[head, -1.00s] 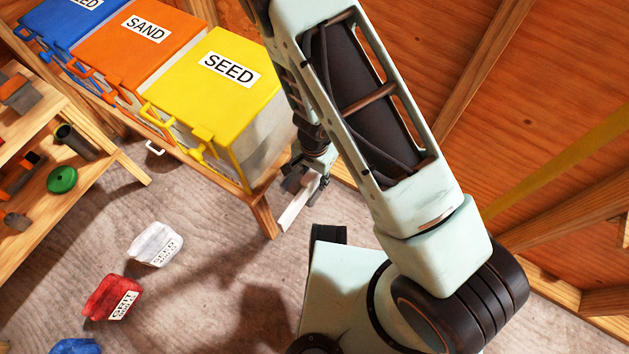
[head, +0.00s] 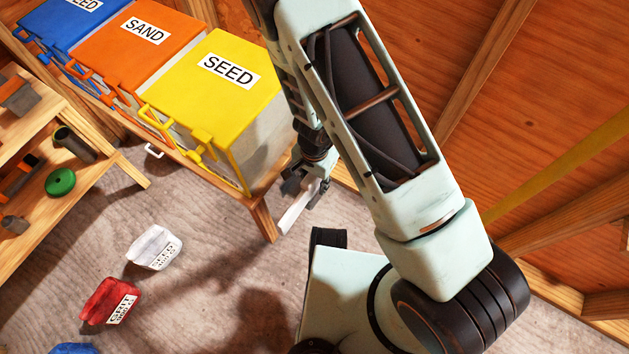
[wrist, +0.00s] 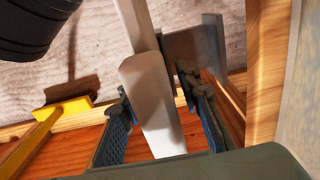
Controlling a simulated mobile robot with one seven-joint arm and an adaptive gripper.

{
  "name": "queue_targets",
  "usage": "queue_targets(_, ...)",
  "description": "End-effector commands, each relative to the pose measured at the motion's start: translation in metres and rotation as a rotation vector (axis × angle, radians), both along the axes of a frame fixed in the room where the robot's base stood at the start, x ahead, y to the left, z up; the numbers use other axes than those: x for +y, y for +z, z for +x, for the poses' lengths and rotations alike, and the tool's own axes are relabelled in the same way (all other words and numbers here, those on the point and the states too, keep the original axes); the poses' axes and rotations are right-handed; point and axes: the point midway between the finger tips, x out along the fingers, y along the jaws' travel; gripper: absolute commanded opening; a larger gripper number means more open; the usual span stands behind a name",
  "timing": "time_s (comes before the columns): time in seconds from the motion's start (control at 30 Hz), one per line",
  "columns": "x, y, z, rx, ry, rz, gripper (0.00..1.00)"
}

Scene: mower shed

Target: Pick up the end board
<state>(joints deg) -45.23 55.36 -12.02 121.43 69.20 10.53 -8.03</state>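A pale, narrow board (head: 294,213), which I take to be the end board, slopes beside the bench leg in the head view. In the wrist view its near part (wrist: 150,95) runs down between my fingers. My gripper (head: 309,185) is at the board's upper end. In the wrist view my gripper (wrist: 157,98) has its blue-padded fingers apart, one on each side of the board. A gap shows on the right side; the left finger is close, and contact there cannot be told.
A wooden bench leg (head: 264,220) stands close to the board. Yellow (head: 222,85), orange (head: 137,45) and blue bins sit on the bench. White (head: 154,248) and red (head: 110,301) bags lie on the floor. A grey plate (wrist: 197,50) is behind the right finger. A yellow tool (wrist: 65,112) lies left.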

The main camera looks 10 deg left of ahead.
Motion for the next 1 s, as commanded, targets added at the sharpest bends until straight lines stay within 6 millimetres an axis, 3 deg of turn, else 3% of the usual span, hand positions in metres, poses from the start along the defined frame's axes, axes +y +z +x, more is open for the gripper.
queue_targets(0.1, 0.0, 0.0, 0.0, 0.0, 0.0, 0.0, 0.31)
queue_targets(0.4, 0.0, 0.0, 0.0, 0.001, 0.0, 0.0, 0.0)
queue_targets(0.8, 0.0, 0.002, 0.0, 0.0, 0.0, 0.0, 0.0)
queue_targets(0.9, 0.001, 0.009, 0.0, 0.001, 0.002, 0.0, 0.0)
queue_targets(1.0, 0.001, 0.029, 0.001, -0.002, 0.002, 0.002, 0.0)
